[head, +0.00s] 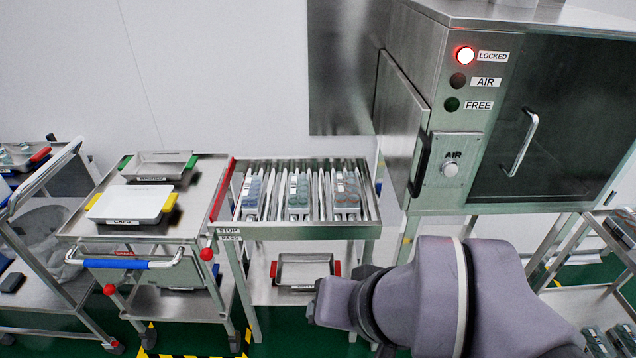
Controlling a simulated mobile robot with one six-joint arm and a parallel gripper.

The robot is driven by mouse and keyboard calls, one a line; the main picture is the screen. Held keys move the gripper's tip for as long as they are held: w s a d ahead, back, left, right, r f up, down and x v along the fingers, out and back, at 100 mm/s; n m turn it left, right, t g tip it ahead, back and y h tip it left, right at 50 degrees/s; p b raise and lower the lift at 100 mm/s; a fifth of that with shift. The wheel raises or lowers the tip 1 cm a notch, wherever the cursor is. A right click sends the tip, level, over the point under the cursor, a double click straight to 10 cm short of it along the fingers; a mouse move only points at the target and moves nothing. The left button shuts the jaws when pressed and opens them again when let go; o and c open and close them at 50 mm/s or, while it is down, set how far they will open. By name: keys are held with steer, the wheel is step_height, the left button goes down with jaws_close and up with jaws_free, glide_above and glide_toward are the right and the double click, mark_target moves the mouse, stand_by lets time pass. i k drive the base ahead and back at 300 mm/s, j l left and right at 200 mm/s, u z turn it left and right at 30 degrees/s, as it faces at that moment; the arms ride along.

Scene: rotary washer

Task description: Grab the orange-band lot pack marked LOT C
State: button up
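Three lot packs with round items and pale strips lie on the roller table (305,232) in the middle of the head view. The right pack (346,192) shows faint orange-red tones. My arm's grey-purple links fill the lower right, in front of and below the table. My gripper's fingers do not show.
A cart (190,226) with trays and a white lid (130,203) stands left of the table. The steel washer (452,115) stands right, its LOCKED lamp (465,54) lit red. A tray with red handles (303,271) sits on the table's lower shelf.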

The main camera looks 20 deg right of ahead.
mark_target(347, 193)
steer(key=i+j+z, duration=0.2)
steer(key=i+z, duration=0.15)
steer(key=i+j+z, duration=0.75)
steer(key=i, duration=0.05)
